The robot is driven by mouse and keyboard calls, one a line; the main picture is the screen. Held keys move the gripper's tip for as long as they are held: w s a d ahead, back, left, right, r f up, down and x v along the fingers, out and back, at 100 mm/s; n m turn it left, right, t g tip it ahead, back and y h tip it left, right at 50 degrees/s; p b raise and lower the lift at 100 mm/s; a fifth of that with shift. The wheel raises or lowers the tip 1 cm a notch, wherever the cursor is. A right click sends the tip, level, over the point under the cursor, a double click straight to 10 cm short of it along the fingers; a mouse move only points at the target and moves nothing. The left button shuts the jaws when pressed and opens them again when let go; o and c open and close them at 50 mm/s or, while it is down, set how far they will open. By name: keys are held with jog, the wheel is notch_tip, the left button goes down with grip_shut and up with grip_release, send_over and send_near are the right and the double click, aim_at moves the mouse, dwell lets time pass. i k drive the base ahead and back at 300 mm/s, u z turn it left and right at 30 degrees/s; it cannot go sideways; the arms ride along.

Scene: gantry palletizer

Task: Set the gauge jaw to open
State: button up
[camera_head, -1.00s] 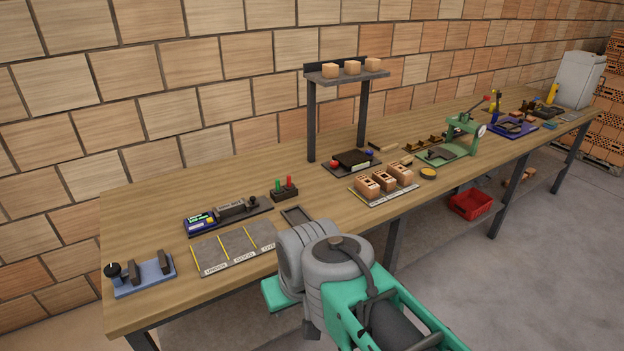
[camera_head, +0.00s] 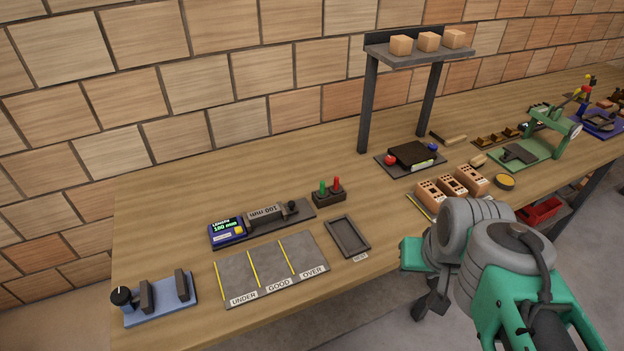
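The length gauge stands on the bench left of centre. Its blue readout box (camera_head: 227,231) shows a green display reading LENGTH 100 mm. A grey block marked 100 MM (camera_head: 266,215) lies right of the box on the dark base. The jaw with a black knob (camera_head: 292,207) is at the block's right end and looks close against it; I cannot tell if they touch. My arm is folded at lower right, away from the gauge. A dark part low on it (camera_head: 431,304) may be my gripper; its fingers are not clear.
A mat (camera_head: 268,270) marked UNDER, GOOD, OVER lies before the gauge, with an empty dark tray (camera_head: 347,236) to its right. A blue fixture (camera_head: 160,302) sits at left. A red-and-green button box (camera_head: 329,196) and shelf post (camera_head: 368,105) stand behind right.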

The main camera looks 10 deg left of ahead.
aim_at(291, 209)
jog(key=u, duration=0.4)
jog(key=i, duration=0.85)
jog(key=u, duration=0.65)
